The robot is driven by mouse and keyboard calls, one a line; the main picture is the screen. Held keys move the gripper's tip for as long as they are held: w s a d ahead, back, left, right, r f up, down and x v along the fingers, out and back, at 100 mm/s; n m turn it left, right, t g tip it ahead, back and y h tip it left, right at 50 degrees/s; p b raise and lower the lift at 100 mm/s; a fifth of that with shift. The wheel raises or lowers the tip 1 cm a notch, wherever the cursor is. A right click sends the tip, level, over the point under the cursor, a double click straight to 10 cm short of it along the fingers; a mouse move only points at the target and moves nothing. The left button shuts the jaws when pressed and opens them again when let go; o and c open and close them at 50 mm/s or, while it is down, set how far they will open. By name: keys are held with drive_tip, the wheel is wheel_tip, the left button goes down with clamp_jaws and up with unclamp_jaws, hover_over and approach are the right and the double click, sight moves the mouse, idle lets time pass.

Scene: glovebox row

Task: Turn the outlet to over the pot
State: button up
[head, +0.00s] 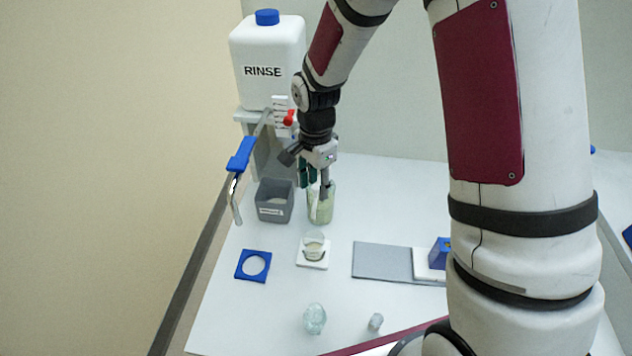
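The outlet is a metal pipe running from the white RINSE bottle (266,55), with a blue sleeve (241,154) and a bent-down metal end (236,200). That end hangs over the left side of the table, left of a dark grey open box (274,203) with a white label. This box may be the pot; I cannot tell for sure. My gripper (316,184) points down over a pale green glass jar (321,207), to the right of the outlet and box. Whether its fingers are apart, or touch the jar, is not clear.
A red tap (289,118) sits below the bottle, close to my wrist. Dark green upright pieces (308,172) show beside my gripper. A small glass dish (313,243), a blue ring plate (253,265) and a grey plate (382,261) lie in front.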

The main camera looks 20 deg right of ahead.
clamp_jaws()
drive_tip(key=w+a+m, duration=0.1)
drive_tip(key=m, duration=0.1)
drive_tip(key=w+a+m, duration=0.1)
drive_tip(key=a+m, duration=0.1)
drive_tip(key=shift+w+a+r+b, duration=0.1)
drive_tip(key=shift+w+b, duration=0.1)
drive_tip(key=shift+b, duration=0.1)
idle(0.3)
unclamp_jaws()
